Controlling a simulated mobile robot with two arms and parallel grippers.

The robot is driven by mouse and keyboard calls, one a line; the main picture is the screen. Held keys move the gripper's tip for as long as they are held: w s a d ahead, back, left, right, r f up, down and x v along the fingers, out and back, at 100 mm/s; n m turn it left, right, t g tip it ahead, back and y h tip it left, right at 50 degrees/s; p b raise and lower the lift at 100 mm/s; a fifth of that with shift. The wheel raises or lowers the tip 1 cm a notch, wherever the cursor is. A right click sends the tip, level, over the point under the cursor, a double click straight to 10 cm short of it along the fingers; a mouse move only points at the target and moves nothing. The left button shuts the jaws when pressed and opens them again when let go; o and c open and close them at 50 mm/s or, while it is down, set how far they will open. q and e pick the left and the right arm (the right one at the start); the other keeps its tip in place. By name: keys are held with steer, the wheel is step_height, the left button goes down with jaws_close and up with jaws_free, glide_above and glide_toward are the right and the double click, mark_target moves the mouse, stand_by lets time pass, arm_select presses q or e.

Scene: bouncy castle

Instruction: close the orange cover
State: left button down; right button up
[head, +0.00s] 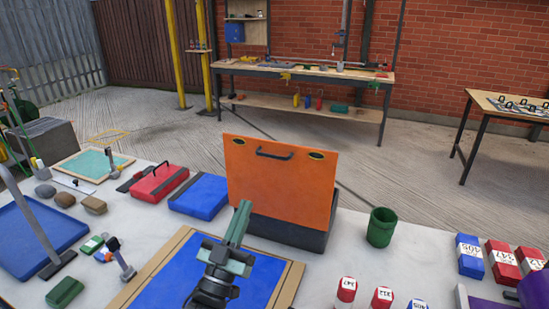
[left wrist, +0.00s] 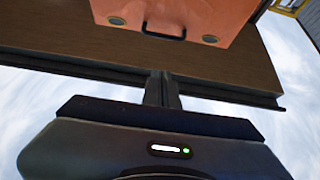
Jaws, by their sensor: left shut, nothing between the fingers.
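The orange cover (head: 275,185) stands upright on the back of a dark box (head: 290,234) in the head view, so the cover is open. It has a black handle (head: 274,154) near its top edge and two dark oval fittings at its upper corners. My left gripper (head: 244,207) is shut and empty, in front of the cover's lower left part; I cannot tell whether it touches. In the left wrist view the cover (left wrist: 180,14) is at the top, beyond the shut fingertips (left wrist: 162,78). The box's inside is hidden. My right gripper is not in view.
A blue case (head: 199,196) and a red case (head: 160,183) lie left of the box. A green cup (head: 381,227) stands to its right. A wood-framed blue board (head: 262,272) lies in front. Several red and blue numbered blocks stand at the right.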

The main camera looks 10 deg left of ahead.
arm_select(q)
steer(key=w+f+p+x, duration=0.1)
steer(key=f+p+x, duration=0.1)
steer(key=x, duration=1.1)
steer(key=shift+w+f+p, duration=0.15)
steer(key=shift+w+p, duration=0.15)
steer(key=shift+p, duration=0.5)
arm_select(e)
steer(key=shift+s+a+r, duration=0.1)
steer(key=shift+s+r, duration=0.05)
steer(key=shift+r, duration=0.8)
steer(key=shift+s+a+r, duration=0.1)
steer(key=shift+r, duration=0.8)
arm_select(q)
steer(key=shift+d, duration=0.15)
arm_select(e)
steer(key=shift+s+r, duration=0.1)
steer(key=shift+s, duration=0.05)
